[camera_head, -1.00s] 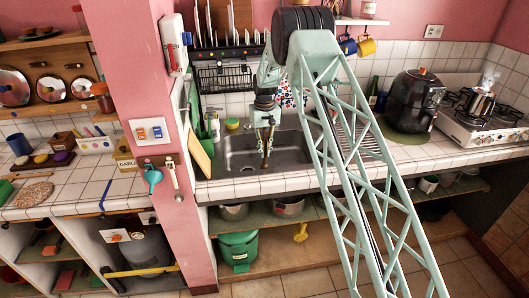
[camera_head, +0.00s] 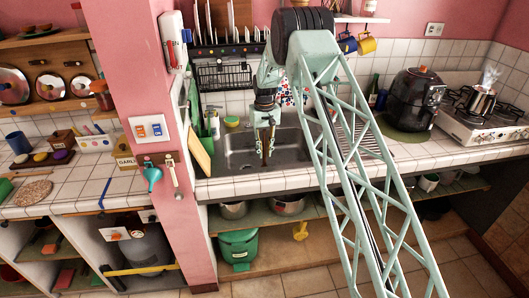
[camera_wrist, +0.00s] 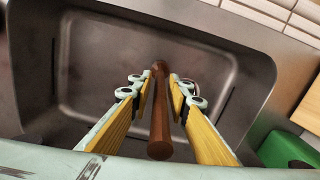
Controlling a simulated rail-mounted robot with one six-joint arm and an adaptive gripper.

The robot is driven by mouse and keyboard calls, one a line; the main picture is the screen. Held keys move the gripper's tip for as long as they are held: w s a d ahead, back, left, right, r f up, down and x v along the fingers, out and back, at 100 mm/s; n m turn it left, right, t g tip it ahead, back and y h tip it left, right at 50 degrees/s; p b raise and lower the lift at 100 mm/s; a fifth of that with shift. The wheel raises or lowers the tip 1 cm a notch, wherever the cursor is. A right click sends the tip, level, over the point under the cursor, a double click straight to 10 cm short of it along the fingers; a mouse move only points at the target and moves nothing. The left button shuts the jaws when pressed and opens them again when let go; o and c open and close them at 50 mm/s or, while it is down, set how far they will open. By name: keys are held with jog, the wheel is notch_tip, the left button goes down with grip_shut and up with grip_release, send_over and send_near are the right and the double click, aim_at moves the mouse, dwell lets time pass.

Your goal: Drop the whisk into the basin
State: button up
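The whisk's brown handle (camera_wrist: 160,125) lies between the two fingers of my gripper (camera_wrist: 161,88) in the wrist view, its thick end toward the camera. Narrow gaps show on both sides of the handle, so the fingers look open around it. The whisk's wire end is not clearly visible. The metal basin (camera_head: 240,158) is set in the tiled counter; its floor and walls fill much of the wrist view (camera_wrist: 90,75). In the head view my gripper (camera_head: 265,160) points down over the basin, fingers apart.
A pink pillar (camera_head: 150,85) stands left of the basin, with a wooden board (camera_head: 199,157) beside it. A dish rack (camera_head: 224,74) hangs behind. A black air fryer (camera_head: 412,100) and a stove (camera_head: 484,122) are at the right. A green object (camera_wrist: 285,150) shows at lower right in the wrist view.

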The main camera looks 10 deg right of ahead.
jog(key=shift+o, duration=0.6)
jog(key=shift+r, duration=0.2)
jog(key=shift+r+p, duration=0.35)
jog(key=shift+r, duration=0.05)
notch_tip(320, 180, up, 11)
jog(key=shift+f, duration=0.1)
jog(key=shift+r, duration=0.6)
jog(key=shift+r, duration=0.15)
